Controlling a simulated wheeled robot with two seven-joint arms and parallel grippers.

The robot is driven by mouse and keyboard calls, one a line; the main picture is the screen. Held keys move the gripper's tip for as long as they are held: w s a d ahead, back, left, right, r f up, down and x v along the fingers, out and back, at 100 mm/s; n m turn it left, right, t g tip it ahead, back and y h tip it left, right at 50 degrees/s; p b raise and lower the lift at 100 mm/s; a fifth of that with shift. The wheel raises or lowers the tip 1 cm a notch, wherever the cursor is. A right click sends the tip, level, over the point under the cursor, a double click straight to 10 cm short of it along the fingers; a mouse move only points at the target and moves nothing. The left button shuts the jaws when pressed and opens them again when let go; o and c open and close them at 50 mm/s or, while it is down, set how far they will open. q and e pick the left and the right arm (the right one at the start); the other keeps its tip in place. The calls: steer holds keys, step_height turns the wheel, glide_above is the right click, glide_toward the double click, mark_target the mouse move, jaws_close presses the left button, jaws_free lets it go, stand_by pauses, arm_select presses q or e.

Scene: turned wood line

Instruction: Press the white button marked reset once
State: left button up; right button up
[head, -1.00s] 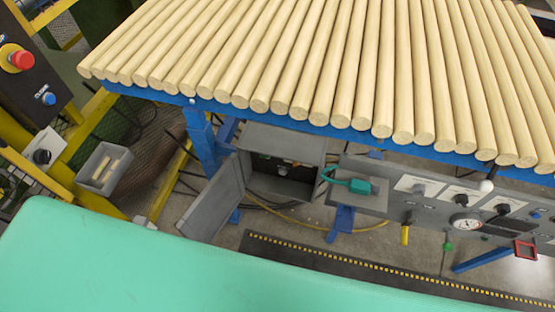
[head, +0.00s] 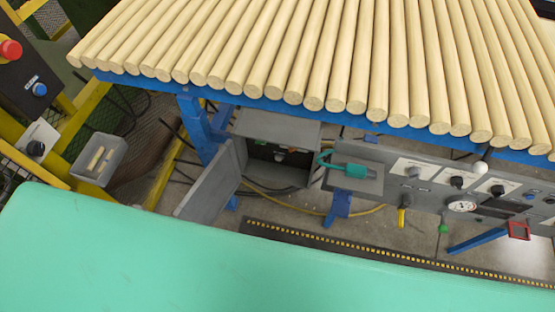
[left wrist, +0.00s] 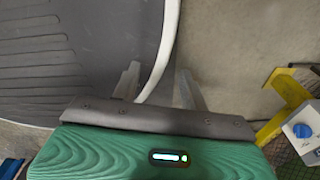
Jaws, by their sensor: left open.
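I cannot make out a white button marked reset in either view. An open grey box (head: 312,133) hangs under the rod table in the head view, its door swung out to the left. Small fittings inside it are too small to read. A grey control panel (head: 425,190) with knobs, white labels and a gauge is right of the box. Neither gripper shows in the head view.
Wooden rods (head: 300,50) lie side by side on the blue-framed table (head: 270,104). At left are a red mushroom button (head: 10,50), a blue button (head: 40,89) and a grey bin (head: 108,172). A blue knob (left wrist: 302,130) and a pale curved tube (left wrist: 168,45) show in the wrist view.

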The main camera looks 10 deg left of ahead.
arm_select(q)
jaws_close()
stand_by(1.4)
